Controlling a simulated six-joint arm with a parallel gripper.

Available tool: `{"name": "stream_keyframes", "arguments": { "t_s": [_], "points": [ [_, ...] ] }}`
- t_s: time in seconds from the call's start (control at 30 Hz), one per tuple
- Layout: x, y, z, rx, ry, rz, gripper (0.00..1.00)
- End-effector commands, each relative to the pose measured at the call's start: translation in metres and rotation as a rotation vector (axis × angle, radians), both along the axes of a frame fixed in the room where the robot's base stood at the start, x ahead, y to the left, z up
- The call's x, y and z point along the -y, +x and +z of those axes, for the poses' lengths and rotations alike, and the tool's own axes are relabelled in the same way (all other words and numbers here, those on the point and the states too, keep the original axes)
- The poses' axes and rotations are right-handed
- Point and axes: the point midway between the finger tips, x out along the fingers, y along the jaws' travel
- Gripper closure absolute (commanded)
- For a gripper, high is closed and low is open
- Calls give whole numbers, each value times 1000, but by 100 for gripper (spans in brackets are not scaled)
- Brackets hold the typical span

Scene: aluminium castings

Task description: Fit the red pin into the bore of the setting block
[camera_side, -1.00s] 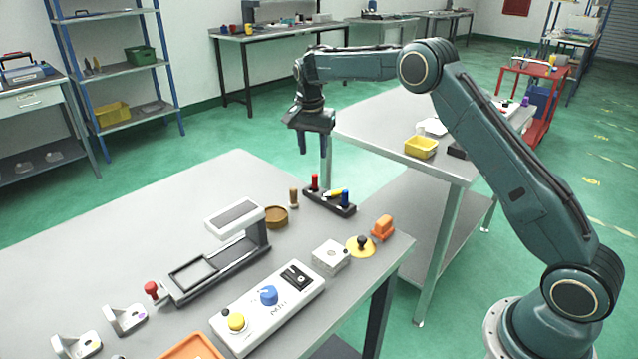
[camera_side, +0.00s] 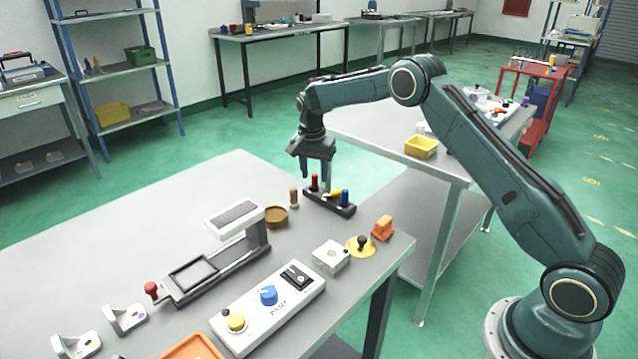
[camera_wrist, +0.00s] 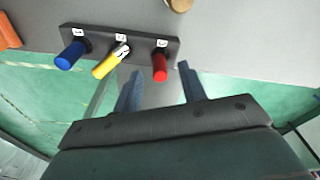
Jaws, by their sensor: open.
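The red pin (camera_side: 315,182) stands upright in the left end of a dark rack (camera_side: 318,201) near the table's far edge. In the wrist view the red pin (camera_wrist: 160,68) is in the rack's right end, just beyond and between my fingertips. My gripper (camera_side: 314,182) is open and empty, pointing down right by the red pin; it also shows in the wrist view (camera_wrist: 157,72). The setting block, which seems to be the pale square block (camera_side: 331,255) with a hole in its top, sits on the table in front of the rack.
A yellow pin (camera_side: 333,194) and a blue pin (camera_side: 345,198) share the rack. A wooden peg (camera_side: 293,197), a brown round dish (camera_side: 276,217), an orange part (camera_side: 383,227) and a yellow disc with black knob (camera_side: 360,245) stand near. A control box (camera_side: 268,308) lies in front.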

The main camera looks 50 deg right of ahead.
Motion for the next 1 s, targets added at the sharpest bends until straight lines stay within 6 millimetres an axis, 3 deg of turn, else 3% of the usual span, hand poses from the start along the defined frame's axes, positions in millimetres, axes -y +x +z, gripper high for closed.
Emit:
{"name": "stream_keyframes", "arguments": {
  "t_s": [0.23, 0.77, 0.9, 1.0],
  "points": [
    [2, 1, -22, -1, 2, 0, 59],
    [2, 1, -23, 0, 1, 0, 59],
    [2, 1, -23, 0, 1, 0, 86],
    [2, 1, -22, 0, 1, 0, 100]
  ]
}}
